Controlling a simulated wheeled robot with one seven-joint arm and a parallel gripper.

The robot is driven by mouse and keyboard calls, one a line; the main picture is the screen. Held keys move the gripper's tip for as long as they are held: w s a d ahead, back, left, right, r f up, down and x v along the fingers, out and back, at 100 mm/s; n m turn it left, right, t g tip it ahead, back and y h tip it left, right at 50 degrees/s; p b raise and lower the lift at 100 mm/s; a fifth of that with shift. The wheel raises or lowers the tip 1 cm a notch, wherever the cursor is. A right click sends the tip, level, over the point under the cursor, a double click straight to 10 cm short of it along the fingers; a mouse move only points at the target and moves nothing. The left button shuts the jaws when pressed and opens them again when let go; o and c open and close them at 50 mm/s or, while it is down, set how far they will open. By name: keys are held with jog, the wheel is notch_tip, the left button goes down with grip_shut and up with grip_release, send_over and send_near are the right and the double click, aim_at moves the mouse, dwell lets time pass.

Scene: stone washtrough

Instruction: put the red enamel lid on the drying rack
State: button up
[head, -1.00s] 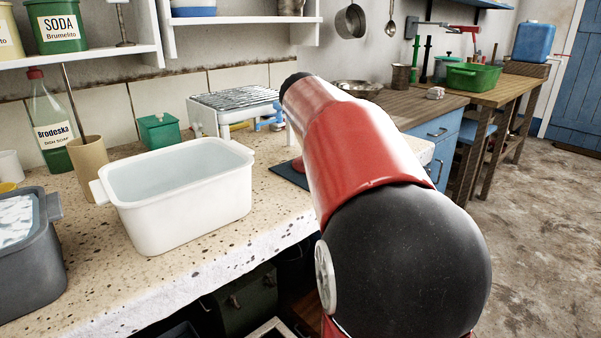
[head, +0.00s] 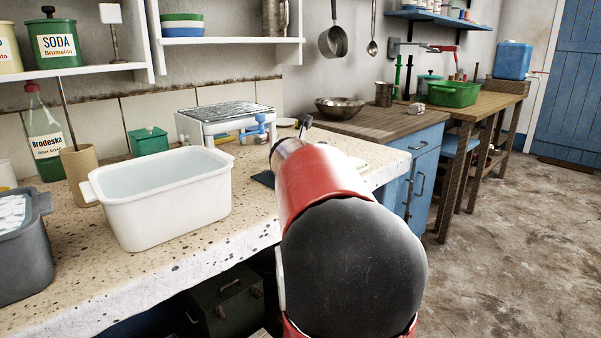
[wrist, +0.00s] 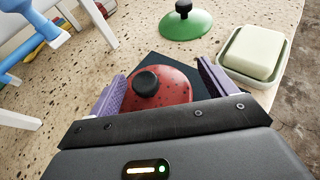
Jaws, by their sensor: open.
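The red enamel lid (wrist: 172,88), speckled and with a black knob, lies on a dark mat (wrist: 160,65) in the wrist view. My gripper (wrist: 160,70) is open, with its purple fingers on either side of the lid's upper part. The gripper's front bar hides the lid's near edge, and I cannot tell whether the fingers touch the lid. In the head view my arm hides the lid. The drying rack (head: 228,112), a white frame with a metal grid top, stands at the back of the stone counter. Its grid looks empty.
A green lid (wrist: 187,24) and a soap bar (wrist: 254,52) in a dish lie beyond the mat. A blue tap-like object (wrist: 32,45) is near white legs at left. A white basin (head: 165,205) stands left of my arm.

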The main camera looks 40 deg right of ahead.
jog(key=shift+x, duration=1.1)
jog(key=shift+w+d+f, duration=0.1)
jog(key=shift+f, duration=0.05)
